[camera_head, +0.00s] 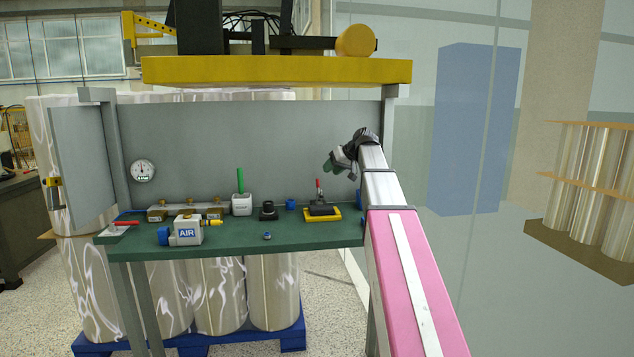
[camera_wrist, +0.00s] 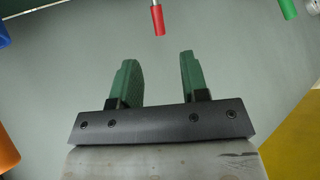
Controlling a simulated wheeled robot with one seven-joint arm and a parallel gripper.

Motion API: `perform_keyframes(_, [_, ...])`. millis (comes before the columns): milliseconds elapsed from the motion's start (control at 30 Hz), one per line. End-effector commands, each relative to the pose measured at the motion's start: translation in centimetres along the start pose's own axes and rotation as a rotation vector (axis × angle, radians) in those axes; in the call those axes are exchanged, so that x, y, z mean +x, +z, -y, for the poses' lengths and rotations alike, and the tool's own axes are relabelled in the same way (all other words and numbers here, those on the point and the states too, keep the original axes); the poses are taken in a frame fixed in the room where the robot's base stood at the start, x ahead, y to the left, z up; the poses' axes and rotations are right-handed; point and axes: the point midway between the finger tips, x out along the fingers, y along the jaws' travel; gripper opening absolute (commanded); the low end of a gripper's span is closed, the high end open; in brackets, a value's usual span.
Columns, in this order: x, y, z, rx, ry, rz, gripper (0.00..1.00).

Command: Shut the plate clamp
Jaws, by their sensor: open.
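The plate clamp (camera_head: 320,210) stands on the right part of the green bench, a dark toggle clamp on a yellow-edged plate. Its red-tipped handle (camera_head: 319,185) points up. My gripper (camera_head: 332,166) is above the clamp and a little to its right, apart from the handle. In the wrist view the green fingers (camera_wrist: 157,62) are spread with nothing between them. The red handle tip (camera_wrist: 157,20) shows there beyond the fingers, roughly in line with the gap. The clamp's base is out of the wrist view.
On the green bench (camera_head: 275,234) stand a white holder with a green stick (camera_head: 241,203), a black fitting (camera_head: 268,211), a blue knob (camera_head: 290,204) and an AIR unit (camera_head: 187,230). A grey back panel (camera_head: 250,140) rises behind. A yellow beam (camera_head: 270,71) hangs above.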

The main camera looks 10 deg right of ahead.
Motion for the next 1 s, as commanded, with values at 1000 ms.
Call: perform_keyframes(1000, [9.3, -0.1, -0.1, 0.0, 0.002, -0.002, 0.28])
